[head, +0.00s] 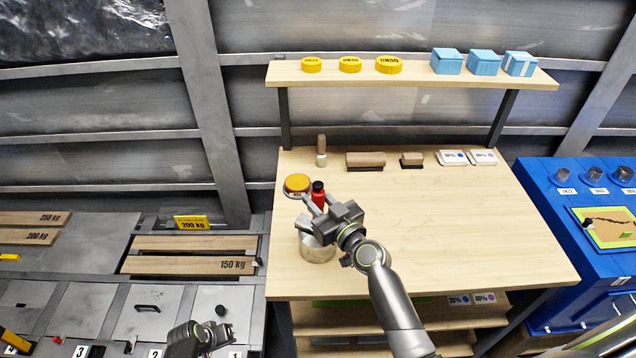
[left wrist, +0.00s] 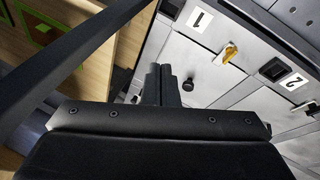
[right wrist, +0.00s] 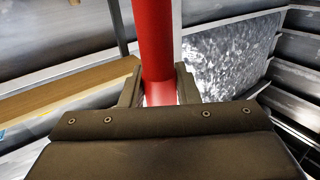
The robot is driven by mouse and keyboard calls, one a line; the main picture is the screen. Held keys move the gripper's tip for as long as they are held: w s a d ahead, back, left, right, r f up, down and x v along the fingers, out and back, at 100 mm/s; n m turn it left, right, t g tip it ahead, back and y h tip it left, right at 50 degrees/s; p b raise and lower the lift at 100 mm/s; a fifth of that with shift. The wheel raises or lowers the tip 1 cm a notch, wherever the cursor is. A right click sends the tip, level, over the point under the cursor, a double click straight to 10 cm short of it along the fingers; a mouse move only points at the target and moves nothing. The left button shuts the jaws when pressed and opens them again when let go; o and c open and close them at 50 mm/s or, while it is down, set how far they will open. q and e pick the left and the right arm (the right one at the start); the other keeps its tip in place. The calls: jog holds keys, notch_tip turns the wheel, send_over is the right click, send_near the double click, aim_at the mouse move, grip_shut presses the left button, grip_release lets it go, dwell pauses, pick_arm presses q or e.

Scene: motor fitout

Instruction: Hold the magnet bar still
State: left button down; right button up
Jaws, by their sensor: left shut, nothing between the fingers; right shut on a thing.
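The magnet bar, a red rod with a black top (head: 318,196), stands roughly upright in my right gripper (head: 313,214). In the right wrist view the red rod (right wrist: 154,45) passes between the two fingers, which are shut on it. A round metal pot (head: 317,249) stands on the workbench just below that gripper; the gripper hides part of it, and I cannot tell whether the bar's lower end touches it. My left gripper (head: 226,333) is low at the left, away from the bench. In the left wrist view its fingers (left wrist: 161,86) are shut and empty.
A brush (head: 321,150), wooden blocks (head: 366,161) and white labelled boxes (head: 452,158) line the bench's back. The bench top (head: 480,230) is clear at the right. Numbered drawers (head: 140,318) lie near the left gripper.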

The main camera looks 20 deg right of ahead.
pick_arm(q)
jog(key=w+d+r+m+h, duration=0.1)
jog(key=w+d+r+h, duration=0.1)
jog(key=w+d+r, duration=0.9)
notch_tip(320, 180, up, 42)
jog(key=m+g+h, duration=0.3)
jog(key=m+h, duration=0.1)
jog(key=m, duration=0.6)
send_over(318, 187)
jog(key=shift+w+a+r, duration=0.1)
jog(key=shift+w+a, duration=0.3)
jog(key=shift+w, duration=0.05)
jog(key=shift+n, duration=0.3)
jog(key=shift+f, duration=4.45)
jog(key=shift+f, duration=0.4)
